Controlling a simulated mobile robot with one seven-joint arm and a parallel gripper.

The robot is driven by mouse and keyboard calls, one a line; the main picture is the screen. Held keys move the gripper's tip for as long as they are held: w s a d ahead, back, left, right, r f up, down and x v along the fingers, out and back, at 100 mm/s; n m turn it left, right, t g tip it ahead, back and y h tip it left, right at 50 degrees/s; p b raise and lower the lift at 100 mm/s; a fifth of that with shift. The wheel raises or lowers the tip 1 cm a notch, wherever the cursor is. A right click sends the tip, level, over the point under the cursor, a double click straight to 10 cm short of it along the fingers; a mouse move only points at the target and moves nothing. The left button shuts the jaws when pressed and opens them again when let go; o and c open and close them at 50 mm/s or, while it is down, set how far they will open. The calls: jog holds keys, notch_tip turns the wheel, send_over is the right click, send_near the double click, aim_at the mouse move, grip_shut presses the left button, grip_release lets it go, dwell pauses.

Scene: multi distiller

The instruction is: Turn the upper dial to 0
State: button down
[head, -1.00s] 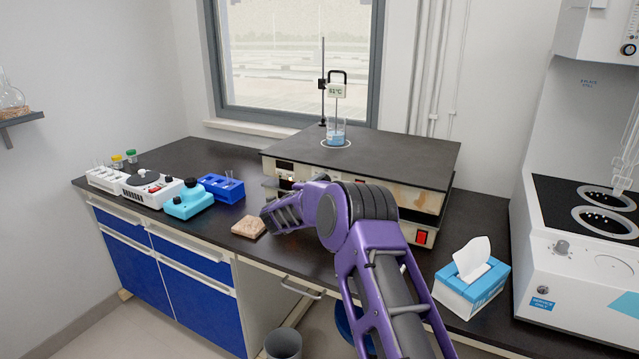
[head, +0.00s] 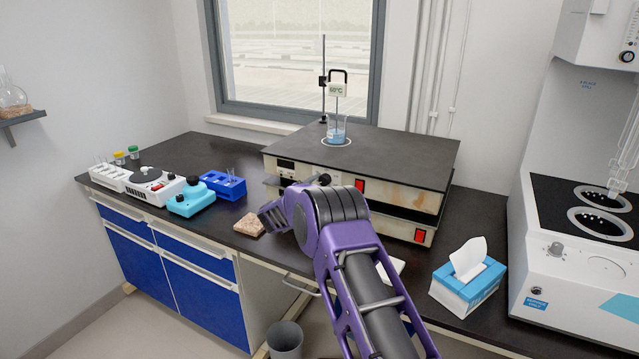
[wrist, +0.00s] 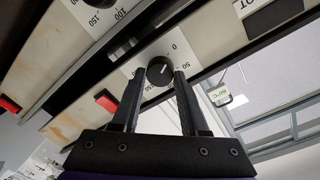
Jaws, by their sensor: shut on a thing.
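The upper heating unit (head: 400,161) is a dark-topped box stacked on a lower one on the bench. In the wrist view its black dial (wrist: 160,70) sits on a white scale plate (wrist: 178,58) marked 0 and 50. My gripper (wrist: 157,76) has one finger on each side of this dial and is shut on it. A short white pointer mark shows on the dial, on the side of the 0 and 50; its exact reading is hard to tell.
A beaker (head: 336,134) with a thermometer display (head: 338,90) stands on the upper unit. The lower unit has a red switch (head: 420,236). A tissue box (head: 465,284) is at right; a blue rack (head: 223,186) and cyan device (head: 190,198) are at left.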

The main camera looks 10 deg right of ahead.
jog(key=shift+n, duration=0.3)
jog(key=shift+c, duration=2.1)
grip_release()
jog(key=v, duration=1.7)
jog(key=shift+s, duration=0.15)
jog(key=shift+a+r, duration=0.1)
jog(key=shift+r, duration=0.15)
